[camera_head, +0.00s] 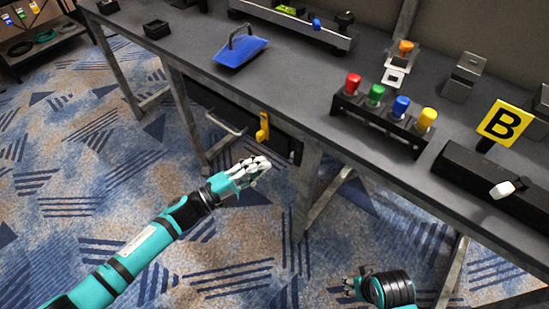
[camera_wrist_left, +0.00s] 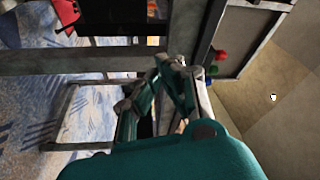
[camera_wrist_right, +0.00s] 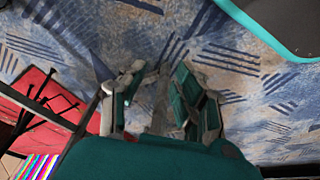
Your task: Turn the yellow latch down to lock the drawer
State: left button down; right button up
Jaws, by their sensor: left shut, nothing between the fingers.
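The yellow latch (camera_head: 263,128) sits upright on the front of the dark drawer (camera_head: 285,145) under the workbench. The drawer has a metal bar handle (camera_head: 225,125) left of the latch. My left gripper (camera_head: 262,165) is just below and in front of the latch in the head view, apart from it in the picture. In the left wrist view its fingers (camera_wrist_left: 165,75) are drawn together and empty; I cannot make out the latch there. My right gripper (camera_head: 355,283) hangs low over the floor, away from the drawer. In the right wrist view its fingers (camera_wrist_right: 160,85) stand apart with nothing between them.
Metal table legs (camera_head: 307,185) flank the drawer. The carpeted floor in front is clear.

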pick_arm(q)
jog(key=v, duration=0.3)
jog(key=shift+s+a+r, duration=0.2)
jog(key=shift+s+a, duration=0.1)
pick_arm(e)
jog(key=shift+f, duration=0.65)
jog(key=shift+w+r, duration=0.1)
